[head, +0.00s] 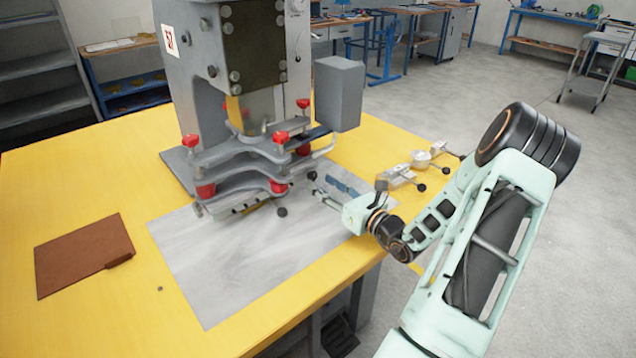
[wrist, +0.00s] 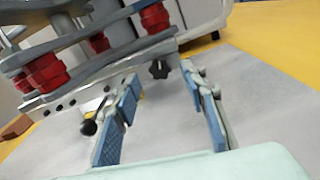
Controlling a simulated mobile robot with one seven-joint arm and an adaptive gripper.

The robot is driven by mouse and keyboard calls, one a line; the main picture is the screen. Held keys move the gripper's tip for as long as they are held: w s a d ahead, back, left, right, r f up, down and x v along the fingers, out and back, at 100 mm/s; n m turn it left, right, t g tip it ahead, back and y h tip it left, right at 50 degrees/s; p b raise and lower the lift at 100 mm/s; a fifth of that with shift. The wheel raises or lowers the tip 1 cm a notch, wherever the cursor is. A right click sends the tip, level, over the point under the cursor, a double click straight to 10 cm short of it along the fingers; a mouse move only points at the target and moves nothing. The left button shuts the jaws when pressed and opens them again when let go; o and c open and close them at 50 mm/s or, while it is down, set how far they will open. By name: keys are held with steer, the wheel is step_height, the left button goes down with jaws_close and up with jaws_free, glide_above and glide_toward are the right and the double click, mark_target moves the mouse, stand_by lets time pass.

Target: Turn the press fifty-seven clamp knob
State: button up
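The press (head: 225,80) stands on the yellow table, with a red-marked label (head: 170,40) too small to read surely. A black star-shaped knob (wrist: 159,69) sits at the right end of its lower clamp bar; it also shows small and dark in the head view (head: 312,175). My gripper (head: 328,190) is open and empty, low over the grey mat at the press's right front. In the wrist view my gripper (wrist: 160,78) has its blue-padded fingers spread to either side of the knob, which appears beyond the tips. I see no contact.
A black ball-ended lever (wrist: 88,127) hangs under the clamp, near my left finger; its ball shows in the head view (head: 282,211). Small metal toggle clamps (head: 396,178) lie on the table to the right. A brown board (head: 85,255) lies at left. The mat's front (head: 210,270) is clear.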

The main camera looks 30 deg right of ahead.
mark_target(311, 175)
steer(key=shift+w+a, duration=0.2)
steer(key=shift+w, duration=1.2)
steer(key=shift+c, duration=0.4)
